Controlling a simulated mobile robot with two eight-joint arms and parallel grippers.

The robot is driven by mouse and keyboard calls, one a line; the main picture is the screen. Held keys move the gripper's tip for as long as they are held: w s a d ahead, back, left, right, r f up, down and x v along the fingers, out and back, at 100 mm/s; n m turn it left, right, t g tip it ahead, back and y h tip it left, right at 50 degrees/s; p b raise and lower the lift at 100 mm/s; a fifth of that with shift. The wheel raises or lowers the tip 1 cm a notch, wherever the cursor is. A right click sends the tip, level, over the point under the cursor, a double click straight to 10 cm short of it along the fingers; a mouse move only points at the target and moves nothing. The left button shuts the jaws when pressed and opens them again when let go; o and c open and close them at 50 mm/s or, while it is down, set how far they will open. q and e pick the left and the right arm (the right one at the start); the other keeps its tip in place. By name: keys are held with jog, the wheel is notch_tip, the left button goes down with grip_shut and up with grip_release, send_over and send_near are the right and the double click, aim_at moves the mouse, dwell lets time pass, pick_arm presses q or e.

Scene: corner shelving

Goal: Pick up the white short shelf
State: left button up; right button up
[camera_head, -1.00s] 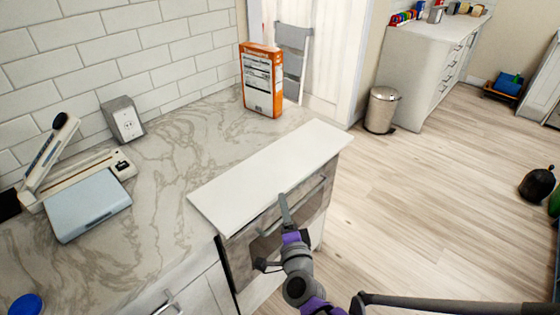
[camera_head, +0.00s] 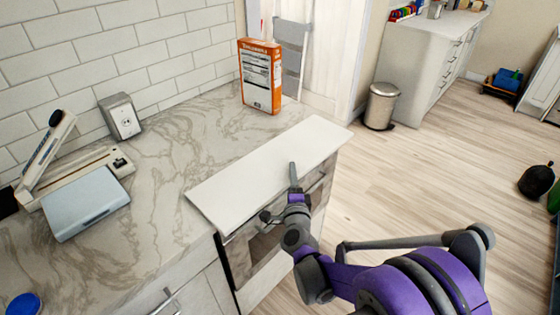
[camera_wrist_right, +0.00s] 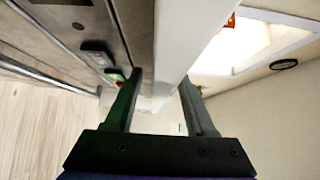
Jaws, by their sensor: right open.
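The white short shelf (camera_head: 255,175) is a long flat white board lying on the marble counter, its front edge at the counter's front edge above an oven-like front. My right gripper (camera_head: 292,180) is at the middle of that front edge, with one finger showing over the board's top. In the right wrist view the gripper (camera_wrist_right: 162,92) is open, and the shelf's edge (camera_wrist_right: 173,45) runs up between its two fingers, with gaps beside it. In the head view the other finger is hidden. My left gripper is not in view.
An orange and white box (camera_head: 260,78) stands behind the shelf's far end. A grey-blue device (camera_head: 86,200), an outlet box (camera_head: 121,118) and a blue round lid (camera_head: 25,304) are on the left. A metal bin (camera_head: 381,106) stands on the open wooden floor.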

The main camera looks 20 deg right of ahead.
jog(key=shift+w+d, duration=0.1)
jog(key=shift+w, duration=0.15)
jog(key=shift+s, duration=0.1)
grip_shut()
dwell(1.2)
